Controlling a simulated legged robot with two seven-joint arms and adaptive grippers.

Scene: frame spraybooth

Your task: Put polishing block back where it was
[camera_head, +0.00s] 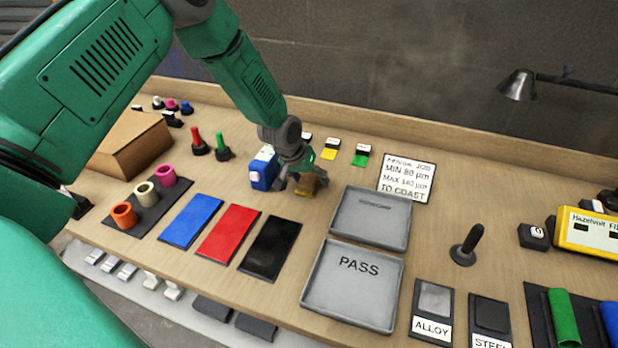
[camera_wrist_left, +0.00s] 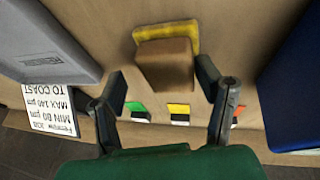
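The polishing block (camera_head: 307,187), brown with a yellow base, rests on the bench just left of the grey trays. In the left wrist view the block (camera_wrist_left: 165,62) is between the tips of my left gripper (camera_wrist_left: 163,75), with a small gap on each side. The left gripper (camera_head: 294,178) is open and low over the bench in the head view, partly hiding the block. It does not appear to grip it. My right gripper is out of view.
A blue box (camera_head: 264,172) stands close left of the gripper. Grey trays (camera_head: 326,290), one marked PASS, lie to the right. Blue, red and black plates (camera_head: 229,234) lie in front. A sign (camera_head: 407,178) and small yellow and green tags (camera_head: 329,153) are behind.

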